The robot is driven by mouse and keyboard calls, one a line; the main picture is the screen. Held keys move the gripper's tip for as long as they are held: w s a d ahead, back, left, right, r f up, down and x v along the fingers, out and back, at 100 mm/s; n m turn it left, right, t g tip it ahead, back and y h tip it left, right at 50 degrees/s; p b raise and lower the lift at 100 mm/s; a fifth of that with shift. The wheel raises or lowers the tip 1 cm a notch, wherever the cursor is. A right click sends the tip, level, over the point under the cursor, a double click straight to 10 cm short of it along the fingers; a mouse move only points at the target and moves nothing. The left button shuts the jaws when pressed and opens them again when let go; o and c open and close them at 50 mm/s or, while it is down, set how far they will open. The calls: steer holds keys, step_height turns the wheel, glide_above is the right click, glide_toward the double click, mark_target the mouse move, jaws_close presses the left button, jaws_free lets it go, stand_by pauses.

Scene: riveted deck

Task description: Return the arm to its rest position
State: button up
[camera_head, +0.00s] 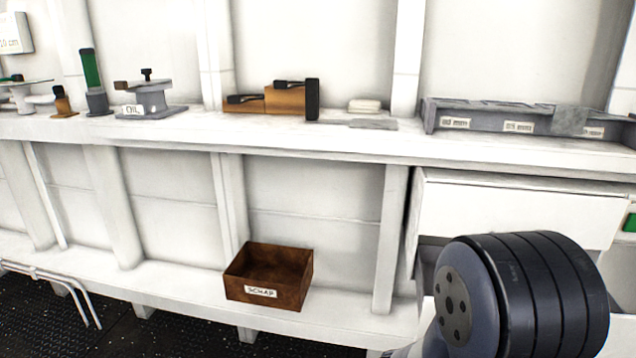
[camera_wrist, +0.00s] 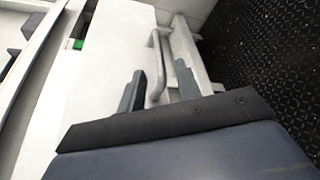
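My gripper (camera_wrist: 160,82) shows in the wrist view with its two dark grey fingers spread apart. Nothing is held between them. A pale bar handle (camera_wrist: 163,50) on a white front lies between or just beyond the fingertips; I cannot tell whether they touch it. In the head view a rounded dark part of my arm fills the lower right, in front of a white drawer-like unit (camera_head: 520,207) under the bench. My gripper itself is hidden in the head view.
The white bench (camera_head: 200,137) holds an oil stand (camera_head: 150,100), wooden blocks (camera_head: 285,98) and a grey labelled rack (camera_head: 480,120). A brown scrap box (camera_head: 268,276) sits on the lower ledge. A white rail (camera_head: 60,280) stands lower left. Black studded floor (camera_wrist: 265,60) is clear.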

steer(key=b+x, duration=0.1)
steer(key=x, duration=0.4)
steer(key=shift+d+f, duration=0.1)
steer(key=shift+d, duration=0.25)
steer(key=shift+w+d, duration=0.15)
steer(key=shift+w, duration=0.1)
steer(key=shift+s, duration=0.1)
